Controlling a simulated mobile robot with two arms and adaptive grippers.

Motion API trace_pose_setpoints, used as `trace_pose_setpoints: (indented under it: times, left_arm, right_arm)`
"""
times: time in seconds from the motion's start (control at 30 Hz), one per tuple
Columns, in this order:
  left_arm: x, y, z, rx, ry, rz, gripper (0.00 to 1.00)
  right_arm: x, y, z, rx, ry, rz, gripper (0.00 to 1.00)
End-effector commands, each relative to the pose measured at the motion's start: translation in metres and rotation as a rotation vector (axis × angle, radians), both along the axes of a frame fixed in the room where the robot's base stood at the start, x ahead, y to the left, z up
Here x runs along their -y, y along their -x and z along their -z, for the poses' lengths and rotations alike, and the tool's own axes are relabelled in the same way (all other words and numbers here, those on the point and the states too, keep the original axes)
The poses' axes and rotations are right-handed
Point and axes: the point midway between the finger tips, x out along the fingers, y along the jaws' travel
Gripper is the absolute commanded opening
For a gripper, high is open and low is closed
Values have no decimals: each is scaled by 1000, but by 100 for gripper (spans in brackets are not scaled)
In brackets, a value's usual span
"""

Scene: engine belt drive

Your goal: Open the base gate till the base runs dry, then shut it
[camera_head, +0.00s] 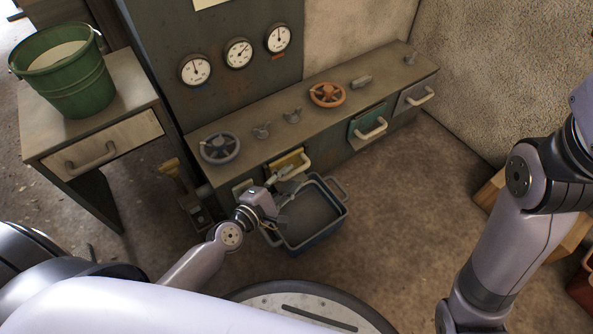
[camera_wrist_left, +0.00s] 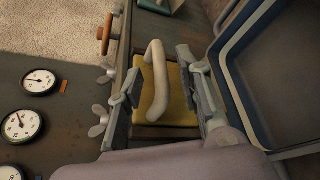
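A yellow gate (camera_head: 287,161) with a pale bar handle (camera_head: 301,166) is in the front of the long metal bench, above a blue-grey bin. My left gripper (camera_head: 280,195) is just in front of it. In the left wrist view the yellow gate (camera_wrist_left: 178,100) and its handle (camera_wrist_left: 156,85) lie between my two spread fingers. The fingers look apart from the handle, and no grip shows. Which gate is the base one, I cannot read. My right arm comes in from the right, and its gripper is out of view.
The bin (camera_head: 310,240) stands on the floor below the gate. A teal gate (camera_head: 366,126) and a grey gate (camera_head: 414,95) are further right. Handwheels (camera_head: 220,148) and wing taps sit on the bench top. A green bucket (camera_head: 80,85) stands on the left table.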

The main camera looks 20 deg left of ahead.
Motion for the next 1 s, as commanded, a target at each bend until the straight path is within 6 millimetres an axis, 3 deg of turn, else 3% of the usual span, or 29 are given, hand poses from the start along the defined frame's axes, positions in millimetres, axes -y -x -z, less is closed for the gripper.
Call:
trace_pose_setpoints:
  times: [0.23,0.63,1.0]
  left_arm:
    - [11,-31,8,0,1,0,33]
    - [13,-36,8,0,0,1,32]
    - [13,-36,8,0,0,1,8]
  right_arm:
    - [-1,2,-1,9,5,2,95]
    - [-1,7,-4,26,4,3,95]
    - [-1,5,-3,20,4,3,95]
